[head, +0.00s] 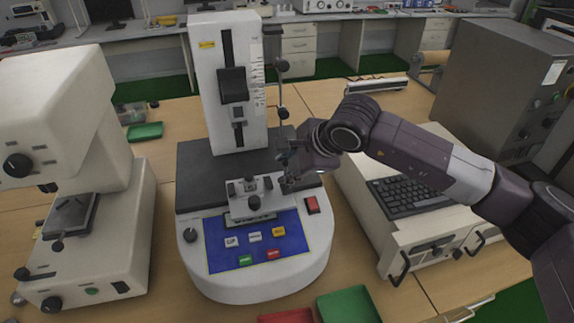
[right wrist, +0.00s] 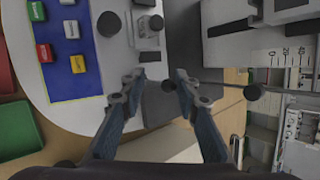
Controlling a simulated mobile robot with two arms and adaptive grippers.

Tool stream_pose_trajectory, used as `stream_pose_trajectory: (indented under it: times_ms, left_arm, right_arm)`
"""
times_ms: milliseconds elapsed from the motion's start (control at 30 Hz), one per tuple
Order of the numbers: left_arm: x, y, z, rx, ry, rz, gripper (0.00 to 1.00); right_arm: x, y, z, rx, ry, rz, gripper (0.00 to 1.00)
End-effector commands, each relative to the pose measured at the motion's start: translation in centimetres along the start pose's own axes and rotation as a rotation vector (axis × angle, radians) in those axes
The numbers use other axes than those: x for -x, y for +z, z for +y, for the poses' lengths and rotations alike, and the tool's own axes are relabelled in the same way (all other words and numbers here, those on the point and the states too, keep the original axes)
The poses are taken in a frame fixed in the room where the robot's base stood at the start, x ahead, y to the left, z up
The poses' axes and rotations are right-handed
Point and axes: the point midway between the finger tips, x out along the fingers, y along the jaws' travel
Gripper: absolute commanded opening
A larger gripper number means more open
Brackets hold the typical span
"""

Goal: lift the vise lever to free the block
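The small silver vise (head: 251,188) sits on the tester's base, behind the blue control panel; it also shows in the right wrist view (right wrist: 148,42). A black ball knob (head: 254,202) is on its front side. I cannot clearly tell the block from the vise's metal parts. A thin upright rod with a black ball (head: 282,65) stands right of the white column. My right gripper (head: 288,172) is at the vise's right side, partly blurred against it. In the right wrist view its fingers (right wrist: 155,84) are apart, with nothing held between them. My left gripper is out of view.
The white tester column (head: 215,110) rises behind the vise. A cream microscope-like machine (head: 105,225) stands at left. A keyboard (head: 408,195) lies on a cream unit at right. A green tray (head: 348,305) and a red tray (head: 287,317) are at the front edge.

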Motion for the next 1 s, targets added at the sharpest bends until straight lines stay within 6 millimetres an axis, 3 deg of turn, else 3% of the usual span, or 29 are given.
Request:
stream_pose_trajectory:
  times_ms: [100, 467, 1000]
  left_arm:
    - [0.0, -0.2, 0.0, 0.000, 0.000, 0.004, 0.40]
    - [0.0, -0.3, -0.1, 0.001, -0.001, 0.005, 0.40]
    - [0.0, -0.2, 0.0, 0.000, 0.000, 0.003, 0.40]
  right_arm:
    - [0.0, 0.0, 0.0, -0.002, 0.000, -0.001, 0.43]
    - [0.7, 0.0, -0.2, -0.004, -0.003, -0.001, 0.43]
    - [10.6, 0.0, -0.1, -0.003, -0.003, -0.001, 0.43]
